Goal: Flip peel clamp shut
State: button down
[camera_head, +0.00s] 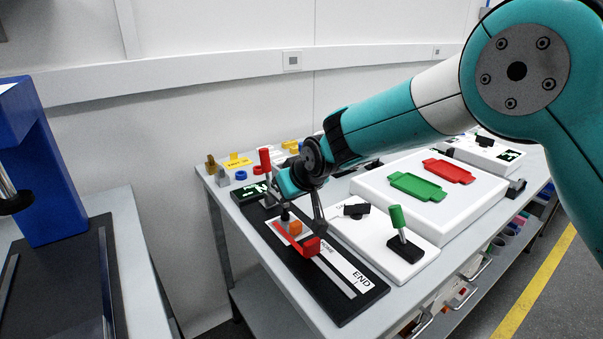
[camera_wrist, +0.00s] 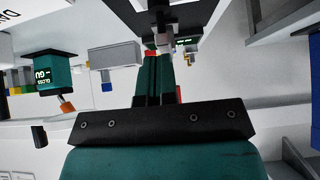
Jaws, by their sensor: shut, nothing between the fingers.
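A black slide fixture (camera_head: 362,298) with a white strip lettered HOME and END lies along the bench's left edge. On it are an orange block (camera_head: 295,228), a thin red strip and a red block (camera_head: 312,246). A red-handled lever (camera_head: 265,160) stands upright near its far end; I cannot tell for sure which part is the peel clamp. My gripper (camera_head: 285,212) is shut and empty, pointing down over the fixture near the orange block. Contact is unclear. In the wrist view its fingers (camera_wrist: 160,42) run upward, with little of the fixture visible.
A white plate with a green-handled lever (camera_head: 397,218) stands to the right. Beyond it, a white platform (camera_head: 362,190) holds a green tray (camera_head: 417,187) and a red tray (camera_head: 449,170). Small coloured parts sit at the back. A separate table (camera_head: 150,280) with a blue press (camera_head: 38,165) stands left.

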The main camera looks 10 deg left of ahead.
jog(key=shift+s+f, duration=0.1)
jog(key=shift+f, duration=0.2)
dwell(0.4)
jog(key=w+a+r+v, duration=0.1)
jog(key=v, duration=1.2)
jog(key=shift+r+p, duration=0.15)
jog(key=shift+p, duration=0.15)
jog(key=shift+d, duration=0.1)
jog(key=s+d+r+g+p, duration=0.1)
jog(key=s+d+g, duration=0.1)
jog(key=s+d, duration=0.4)
jog(key=s+d+r+g+p, duration=0.1)
jog(key=s+d+g+p, duration=0.1)
jog(key=s+d, duration=0.5)
jog(key=s+d+r+m+g+h+p, duration=0.1)
jog(key=s+d, duration=0.5)
jog(key=s, duration=1)
jog(key=shift+d+r+g, duration=0.3)
jog(key=shift+d+g, duration=0.05)
jog(key=shift+g, duration=0.25)
